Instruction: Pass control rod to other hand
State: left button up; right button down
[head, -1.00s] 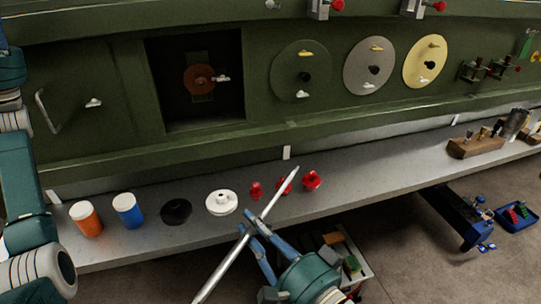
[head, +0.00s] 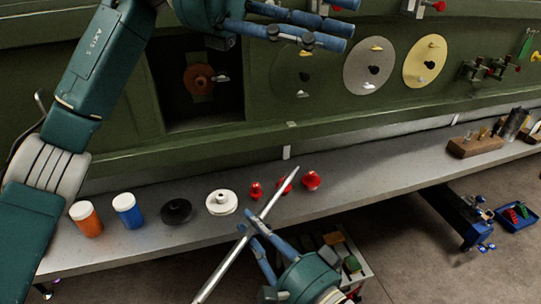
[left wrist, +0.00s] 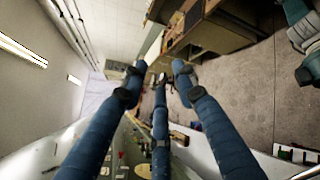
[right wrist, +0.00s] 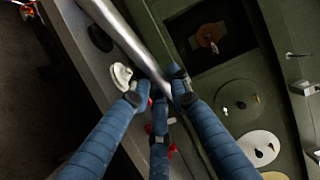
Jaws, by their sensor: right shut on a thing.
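The control rod (head: 222,270) is a long silver bar held slantwise in front of the bench. My right gripper (head: 247,227) is shut on it near its middle. In the right wrist view the rod (right wrist: 128,38) crosses at the fingertips. My left gripper (head: 345,26) is open and empty, high in front of the green fuselage panel, pointing right. It is well above the rod and apart from it. In the left wrist view its three fingers (left wrist: 158,75) are spread with nothing between them.
The grey bench (head: 385,178) holds an orange jar (head: 86,221), a blue jar (head: 128,213), a black disc (head: 176,212), a white disc (head: 221,203) and red knobs (head: 311,181). The green fuselage panel (head: 270,120) stands behind. A wooden block (head: 474,147) sits at right.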

pick_arm(q)
jog(key=s+d+f+m+t+y, duration=0.25)
jog(key=f+m+y, duration=0.2)
jog(key=f, duration=0.45)
jog(key=m+t+y, duration=0.3)
jog(key=m+y, duration=0.4)
jog(key=y, duration=0.4)
send_over(271, 206)
jog(key=s, duration=0.2)
notch_tip(271, 206, down, 13)
jog(key=f, duration=1.2)
jog(key=shift+w+f, duration=0.1)
jog(key=shift+w, duration=0.1)
